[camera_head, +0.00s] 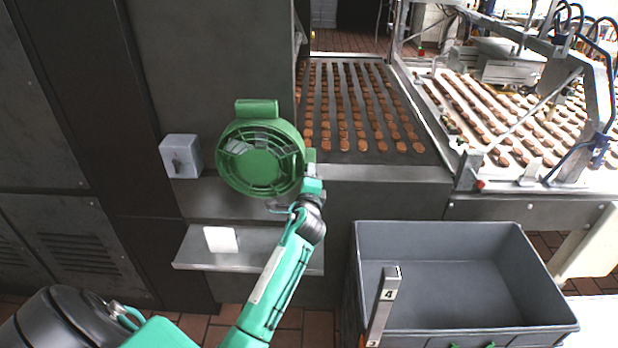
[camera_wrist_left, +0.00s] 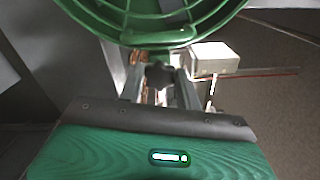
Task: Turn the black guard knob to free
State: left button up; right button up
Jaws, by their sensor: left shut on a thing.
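The round green guard (camera_head: 259,159) with its ribbed cover is mounted on the front of the dark machine in the head view. Its lower rim (camera_wrist_left: 150,36) fills the top of the left wrist view. My left gripper (camera_head: 309,180) is at the guard's right edge. In the left wrist view, a small black knob (camera_wrist_left: 159,76) sits between the fingers of my left gripper (camera_wrist_left: 160,88), just below the guard's rim. The fingers are shut on it. The knob is hidden behind the gripper in the head view. My right gripper is not in view.
A grey box with a dark switch (camera_head: 181,157) is left of the guard. A conveyor with brown biscuits (camera_head: 431,157) runs behind. A large grey bin (camera_head: 537,290) stands at lower right.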

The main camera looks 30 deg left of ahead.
pick_arm(q)
jog(key=o, duration=0.7)
jog(key=b+v, duration=0.3)
jog(key=v, duration=1.1)
jog(key=shift+w+f, duration=0.1)
jog(key=shift+f, duration=0.05)
